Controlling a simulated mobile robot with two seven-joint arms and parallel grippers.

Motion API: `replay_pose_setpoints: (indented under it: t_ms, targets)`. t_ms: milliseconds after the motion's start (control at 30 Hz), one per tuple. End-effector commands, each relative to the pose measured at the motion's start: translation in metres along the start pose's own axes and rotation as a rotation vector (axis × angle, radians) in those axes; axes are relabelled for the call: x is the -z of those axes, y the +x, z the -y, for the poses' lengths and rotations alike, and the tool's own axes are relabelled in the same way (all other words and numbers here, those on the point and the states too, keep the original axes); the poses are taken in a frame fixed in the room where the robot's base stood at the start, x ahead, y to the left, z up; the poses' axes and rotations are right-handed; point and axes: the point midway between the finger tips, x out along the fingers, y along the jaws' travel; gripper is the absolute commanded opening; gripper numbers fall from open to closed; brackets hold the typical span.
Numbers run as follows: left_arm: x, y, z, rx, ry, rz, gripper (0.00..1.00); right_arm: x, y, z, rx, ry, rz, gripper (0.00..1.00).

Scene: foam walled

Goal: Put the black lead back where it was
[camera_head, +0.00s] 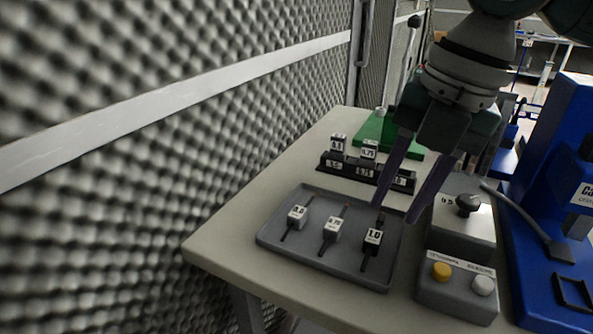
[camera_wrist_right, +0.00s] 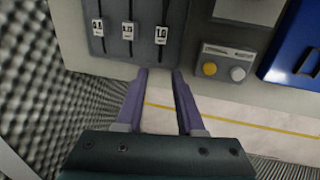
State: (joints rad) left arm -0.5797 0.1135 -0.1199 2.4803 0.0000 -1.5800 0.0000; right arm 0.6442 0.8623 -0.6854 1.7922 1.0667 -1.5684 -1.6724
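The black lead (camera_head: 372,238), a small dark block with a white 1.0 label and thin ends, lies in the grey tray (camera_head: 272,240) at the right of a row of three. Two pale-labelled leads (camera_head: 331,229) (camera_head: 297,215) lie to its left. In the right wrist view the 1.0 lead (camera_wrist_right: 161,35) is just ahead of the fingertips. My right gripper (camera_head: 396,210) is open and empty, above the tray's right side, apart from the lead. My left gripper is not in view.
A black rack (camera_head: 345,170) with labelled slots stands behind the tray; two labelled blocks (camera_head: 338,143) (camera_head: 370,148) rise behind it. A grey box with yellow and white buttons (camera_head: 456,288), a box with a knob (camera_head: 466,212) and a blue machine (camera_head: 540,235) stand right. The foam wall is left.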

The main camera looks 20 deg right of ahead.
Motion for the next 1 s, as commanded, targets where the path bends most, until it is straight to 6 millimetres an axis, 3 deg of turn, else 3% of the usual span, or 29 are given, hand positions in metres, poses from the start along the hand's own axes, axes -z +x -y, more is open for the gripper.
replay_pose_setpoints:
  t_ms: [100,200,267,367,467,633,800,900,1000]
  targets:
    - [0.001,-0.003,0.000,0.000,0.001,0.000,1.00,-0.001,-0.018,-0.001,-0.001,0.002,0.002,0.37]
    - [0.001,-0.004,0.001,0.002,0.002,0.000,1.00,0.002,-0.023,-0.001,-0.001,0.006,-0.002,0.37]
    - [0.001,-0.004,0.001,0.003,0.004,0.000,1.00,0.009,-0.019,-0.001,-0.003,0.028,-0.006,0.37]
    - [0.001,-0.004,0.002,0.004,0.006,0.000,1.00,0.035,0.002,-0.003,-0.021,0.134,-0.021,0.37]
    - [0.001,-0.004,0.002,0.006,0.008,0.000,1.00,0.075,0.028,-0.004,-0.064,0.359,-0.047,0.37]
    - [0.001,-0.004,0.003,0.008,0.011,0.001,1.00,0.133,0.051,0.010,-0.153,0.981,-0.094,0.37]
    - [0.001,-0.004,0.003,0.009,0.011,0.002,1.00,0.150,0.052,0.054,-0.194,1.629,-0.057,0.37]
    - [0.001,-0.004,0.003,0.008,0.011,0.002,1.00,0.152,0.050,0.081,-0.209,1.894,-0.003,0.37]
    - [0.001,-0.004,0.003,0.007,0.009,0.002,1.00,0.151,0.047,0.099,-0.222,2.044,0.041,0.37]
